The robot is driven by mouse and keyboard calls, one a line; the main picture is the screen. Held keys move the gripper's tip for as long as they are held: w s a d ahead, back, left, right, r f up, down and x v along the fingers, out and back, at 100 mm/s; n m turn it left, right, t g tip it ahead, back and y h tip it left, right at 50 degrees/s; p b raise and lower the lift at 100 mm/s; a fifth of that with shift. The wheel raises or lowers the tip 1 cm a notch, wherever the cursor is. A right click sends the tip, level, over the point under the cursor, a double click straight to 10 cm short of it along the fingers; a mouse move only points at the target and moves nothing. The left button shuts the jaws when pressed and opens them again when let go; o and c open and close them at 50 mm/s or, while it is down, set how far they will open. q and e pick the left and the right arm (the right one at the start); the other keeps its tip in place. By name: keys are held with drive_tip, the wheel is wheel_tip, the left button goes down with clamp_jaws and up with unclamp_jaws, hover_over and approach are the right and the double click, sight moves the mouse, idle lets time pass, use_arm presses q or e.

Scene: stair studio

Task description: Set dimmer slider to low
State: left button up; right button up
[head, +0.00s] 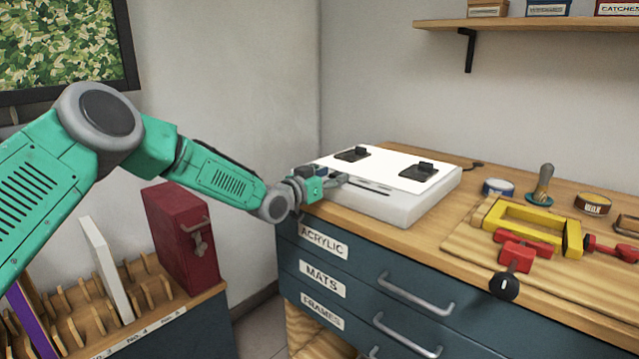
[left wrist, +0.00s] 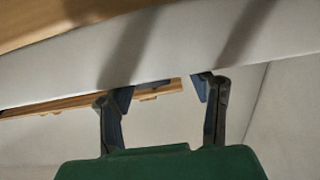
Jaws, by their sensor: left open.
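A white light box (head: 405,207) lies on the wooden bench top, with a bright top panel (head: 385,167). A dark narrow slot (head: 373,187) runs along its near edge, apparently the dimmer's track; I cannot make out the slider knob. My left gripper (head: 338,180) is at the box's near left edge, by the left end of this slot, and partly covers that corner. In the left wrist view my left gripper (left wrist: 163,88) is open, its two dark fingers apart with nothing held between them. The pale side of the light box (left wrist: 180,45) crosses above them. Whether they touch it is unclear. My right gripper is not in view.
Two black clips sit on the panel, one nearer (head: 420,172) and one farther (head: 353,154). A yellow clamp frame (head: 530,224) and red clamps (head: 522,250) lie to the right. A red case (head: 180,235) stands on a slotted rack at left. Drawers (head: 350,290) are below the bench top.

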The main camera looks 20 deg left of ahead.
sight(330, 175)
use_arm(q)
drive_tip(key=v, duration=0.3)
drive_tip(key=shift+s+a, duration=0.2)
drive_tip(key=shift+a, duration=0.15)
drive_tip(key=shift+d+v, duration=0.4)
drive_tip(key=shift+v, duration=2.95)
drive_tip(key=s+d+f+n+g+y, duration=0.1)
drive_tip(key=s+d+f+g, duration=0.3)
drive_tip(key=s+f, duration=0.55)
drive_tip(key=s+d+f+n+g+y, duration=0.1)
drive_tip(key=s+d+f+g, duration=0.45)
drive_tip(key=f, duration=0.75)
drive_tip(key=s+a+f+g+y, duration=0.1)
drive_tip(key=s+a+f+g, duration=0.1)
drive_tip(key=s, duration=0.9)
drive_tip(key=s+a+f+n+g+y+p, duration=0.1)
drive_tip(key=s+f, duration=0.4)
drive_tip(key=s, duration=0.6)
drive_tip(key=s+a+f+g+y+p, duration=0.1)
drive_tip(key=s+a+f+g+y, duration=0.1)
drive_tip(key=s, duration=0.9)
drive_tip(key=shift+s+a+f+g, duration=0.4)
drive_tip(key=shift+a+f+g, duration=0.55)
drive_tip(key=shift+a, duration=0.1)
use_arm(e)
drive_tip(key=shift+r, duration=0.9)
use_arm(q)
drive_tip(key=shift+w, duration=0.15)
